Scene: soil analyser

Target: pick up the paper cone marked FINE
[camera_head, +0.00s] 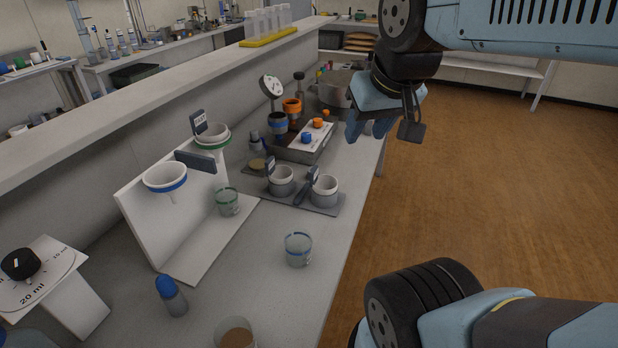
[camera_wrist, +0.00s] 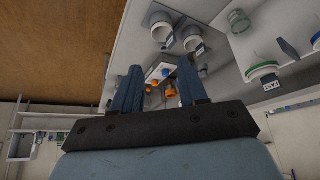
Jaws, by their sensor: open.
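Each has a small dark tag whose writing I cannot read, so I cannot tell which is FINE. They also show at the top of the wrist view, one (camera_wrist: 161,27) and the other (camera_wrist: 190,38). My gripper (camera_head: 353,130) is open and empty, above the bench's right edge, beyond and above the cups. In the wrist view, its two blue fingers (camera_wrist: 160,75) stand apart with nothing between them.
A white stand (camera_head: 150,225) holds a blue-banded funnel (camera_head: 165,178) and a green-banded funnel (camera_head: 212,138). A glass beaker (camera_head: 298,249) stands in front of the tray. Blue and orange items (camera_head: 292,106) crowd behind it. The bench front between beaker and tray is clear.

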